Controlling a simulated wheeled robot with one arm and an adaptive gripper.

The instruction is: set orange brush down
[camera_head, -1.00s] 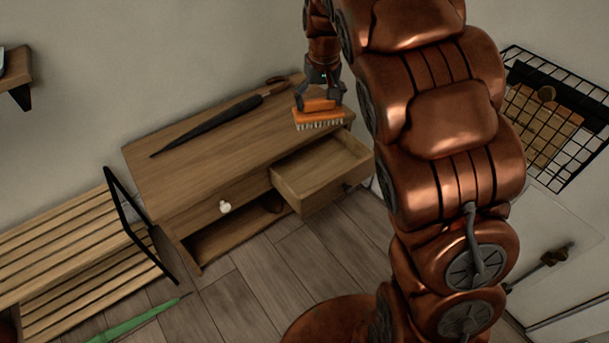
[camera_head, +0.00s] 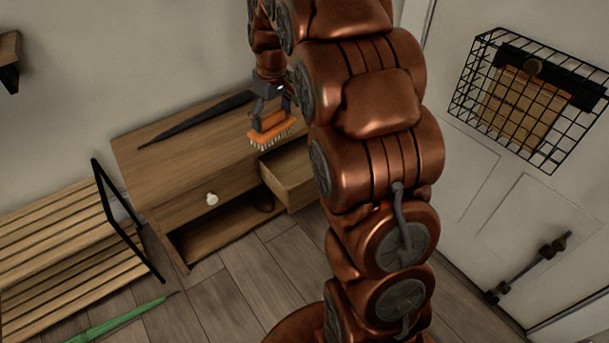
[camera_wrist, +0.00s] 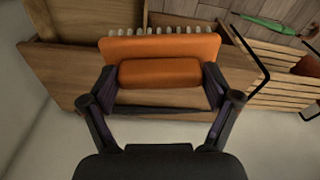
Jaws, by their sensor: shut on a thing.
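The orange brush (camera_head: 270,127) has pale bristles that point down and a raised orange grip. My gripper (camera_head: 270,105) is shut on that grip. In the head view the brush is over the right part of the wooden cabinet's top (camera_head: 185,150), and I cannot tell whether the bristles touch it. In the wrist view the brush (camera_wrist: 160,47) sits between the two fingers of my gripper (camera_wrist: 160,88), with the bristles at its far edge.
A dark closed umbrella (camera_head: 195,120) lies along the back of the cabinet top. The cabinet's right drawer (camera_head: 290,175) is pulled open. A slatted bench (camera_head: 60,240) stands left, with a green umbrella (camera_head: 120,320) on the floor. A wire basket (camera_head: 530,100) hangs on the door.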

